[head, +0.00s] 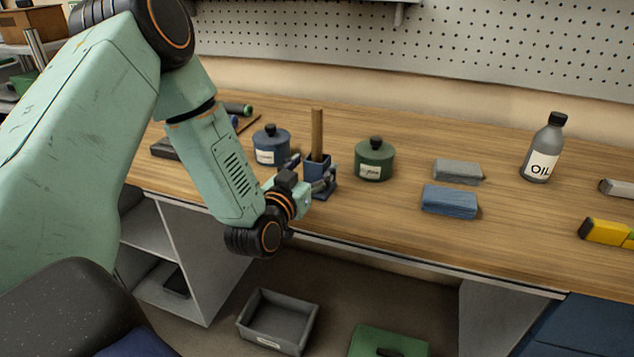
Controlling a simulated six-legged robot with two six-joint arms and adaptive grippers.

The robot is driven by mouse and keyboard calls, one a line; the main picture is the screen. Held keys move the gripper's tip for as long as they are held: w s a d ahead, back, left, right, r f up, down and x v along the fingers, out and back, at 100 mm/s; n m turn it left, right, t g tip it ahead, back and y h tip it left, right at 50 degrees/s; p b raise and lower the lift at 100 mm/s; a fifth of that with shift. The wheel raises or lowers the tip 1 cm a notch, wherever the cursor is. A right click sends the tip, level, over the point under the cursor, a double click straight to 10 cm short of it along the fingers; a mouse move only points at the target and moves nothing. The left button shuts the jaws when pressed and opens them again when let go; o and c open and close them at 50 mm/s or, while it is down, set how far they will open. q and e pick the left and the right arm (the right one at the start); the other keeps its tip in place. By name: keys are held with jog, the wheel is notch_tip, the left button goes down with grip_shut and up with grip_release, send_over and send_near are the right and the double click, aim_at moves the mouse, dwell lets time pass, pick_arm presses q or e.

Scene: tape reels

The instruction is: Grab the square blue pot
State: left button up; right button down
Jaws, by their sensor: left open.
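The square blue pot (317,167) stands on the wooden workbench near its front edge, with a wooden stick (317,133) upright in it. My left gripper (312,173) comes from the front left and is open at the pot. One dark finger shows on the pot's left side and the other on its right. The gripper hides part of the pot's lower front, and I cannot tell if the fingers touch it. My right gripper is not in view.
A round blue lidded pot (271,145) stands left of the square pot and a round green one (374,160) stands right. Grey (458,171) and blue (450,200) blocks and an oil bottle (543,150) are farther right. A grey bin (278,321) is below the bench (400,225).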

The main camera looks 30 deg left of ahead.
pick_arm(q)
jog(key=shift+w, duration=0.25)
jog(key=shift+d+r, duration=0.2)
jog(key=shift+r, duration=0.05)
jog(key=shift+w+a+f, duration=0.1)
jog(key=shift+a+f, duration=0.1)
jog(key=c, duration=0.3)
jog(key=shift+d+r, duration=0.15)
jog(key=c, duration=1.1)
grip_shut()
